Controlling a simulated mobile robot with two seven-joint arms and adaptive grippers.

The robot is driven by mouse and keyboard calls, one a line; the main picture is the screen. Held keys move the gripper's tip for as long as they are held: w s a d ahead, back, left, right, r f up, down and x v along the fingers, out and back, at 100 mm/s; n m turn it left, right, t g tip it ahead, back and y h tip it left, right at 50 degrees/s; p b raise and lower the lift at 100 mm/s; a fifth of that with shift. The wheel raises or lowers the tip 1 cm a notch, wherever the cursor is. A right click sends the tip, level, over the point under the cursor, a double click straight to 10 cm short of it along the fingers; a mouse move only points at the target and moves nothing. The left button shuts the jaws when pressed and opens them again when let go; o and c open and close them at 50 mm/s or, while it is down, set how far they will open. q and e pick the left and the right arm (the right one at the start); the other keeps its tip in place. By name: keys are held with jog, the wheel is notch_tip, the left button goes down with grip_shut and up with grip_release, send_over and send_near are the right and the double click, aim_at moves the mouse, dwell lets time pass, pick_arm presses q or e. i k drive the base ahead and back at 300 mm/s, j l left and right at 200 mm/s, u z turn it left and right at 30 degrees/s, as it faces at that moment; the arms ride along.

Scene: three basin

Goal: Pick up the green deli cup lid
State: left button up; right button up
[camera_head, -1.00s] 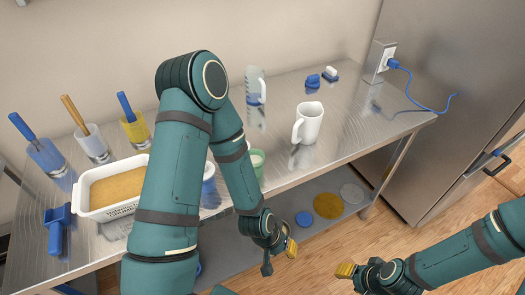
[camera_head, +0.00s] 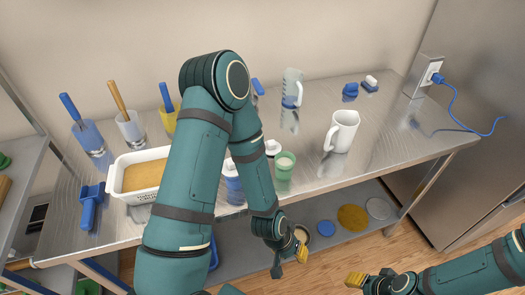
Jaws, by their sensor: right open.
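I cannot make out a green deli cup lid for sure. A green cup (camera_head: 284,172) with pale contents stands on the steel table, right of my left forearm. Flat round lids lie on the lower shelf: a blue one (camera_head: 326,228), a yellow one (camera_head: 352,217) and a whitish one (camera_head: 378,208). My left arm hides part of the table.
A white mug (camera_head: 341,131) and a clear pitcher (camera_head: 291,88) stand on the table (camera_head: 400,135). A white basin (camera_head: 127,178) and a blue scoop (camera_head: 90,206) are at left. A fridge (camera_head: 470,150) stands at right. A shelf unit (camera_head: 22,130) shows at far left.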

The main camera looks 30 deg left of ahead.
aim_at(272, 147)
jog(key=u, duration=0.9)
jog(key=z, duration=0.15)
jog(key=k, duration=0.05)
